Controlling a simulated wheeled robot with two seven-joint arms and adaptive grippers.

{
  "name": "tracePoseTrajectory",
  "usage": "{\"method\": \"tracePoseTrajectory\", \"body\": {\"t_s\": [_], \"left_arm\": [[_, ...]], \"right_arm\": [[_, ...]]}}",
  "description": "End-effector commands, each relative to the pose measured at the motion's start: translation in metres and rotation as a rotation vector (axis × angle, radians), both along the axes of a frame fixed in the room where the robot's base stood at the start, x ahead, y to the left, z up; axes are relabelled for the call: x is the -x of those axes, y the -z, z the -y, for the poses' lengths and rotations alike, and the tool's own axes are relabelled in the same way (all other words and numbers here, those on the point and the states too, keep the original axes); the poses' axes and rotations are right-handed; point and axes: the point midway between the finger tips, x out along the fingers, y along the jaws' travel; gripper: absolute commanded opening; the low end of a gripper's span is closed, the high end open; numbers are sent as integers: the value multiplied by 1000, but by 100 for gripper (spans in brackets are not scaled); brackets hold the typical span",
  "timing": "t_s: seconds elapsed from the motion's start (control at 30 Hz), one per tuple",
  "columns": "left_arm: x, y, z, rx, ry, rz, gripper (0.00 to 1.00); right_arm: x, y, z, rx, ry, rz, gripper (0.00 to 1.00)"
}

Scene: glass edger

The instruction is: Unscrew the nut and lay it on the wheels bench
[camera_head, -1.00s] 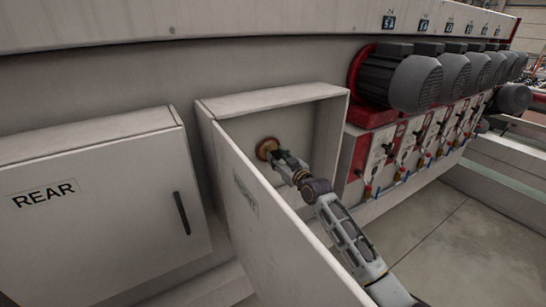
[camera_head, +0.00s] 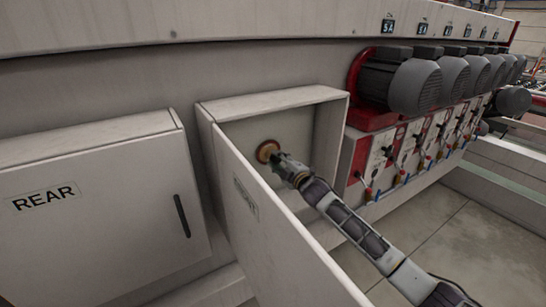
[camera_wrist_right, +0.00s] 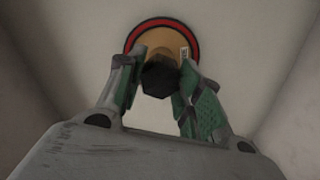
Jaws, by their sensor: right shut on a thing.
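The nut (camera_wrist_right: 159,79) is a dark hexagonal piece in front of a round tan wheel with a red rim (camera_wrist_right: 134,40). The wheel also shows in the head view (camera_head: 266,150), on the back wall of the open cabinet. My right gripper (camera_wrist_right: 160,82) is shut on the nut, one green-padded finger on each side of it. In the head view the right gripper (camera_head: 281,160) reaches into the cabinet, and its fingers hide the nut there. My left gripper is in neither view. The wheels bench cannot be made out.
The open cabinet (camera_head: 275,98) has its door (camera_head: 262,225) swung out towards me, left of my right arm. A closed cabinet marked REAR (camera_head: 90,240) is at the left. Grey motors (camera_head: 415,85) and red-and-white panels stand at the right. Bare floor (camera_head: 455,235) lies at lower right.

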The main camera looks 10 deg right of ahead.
Motion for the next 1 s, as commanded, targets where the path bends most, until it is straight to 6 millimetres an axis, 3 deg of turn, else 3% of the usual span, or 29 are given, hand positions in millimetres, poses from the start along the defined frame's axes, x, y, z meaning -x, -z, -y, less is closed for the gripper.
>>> {"method": "tracePoseTrajectory", "body": {"t_s": [0.7, 1.0], "left_arm": [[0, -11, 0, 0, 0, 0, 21], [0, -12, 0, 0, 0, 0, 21]], "right_arm": [[0, -1, 0, 645, 0, 266, 7], [0, -1, 0, 719, 0, 296, 7]]}}
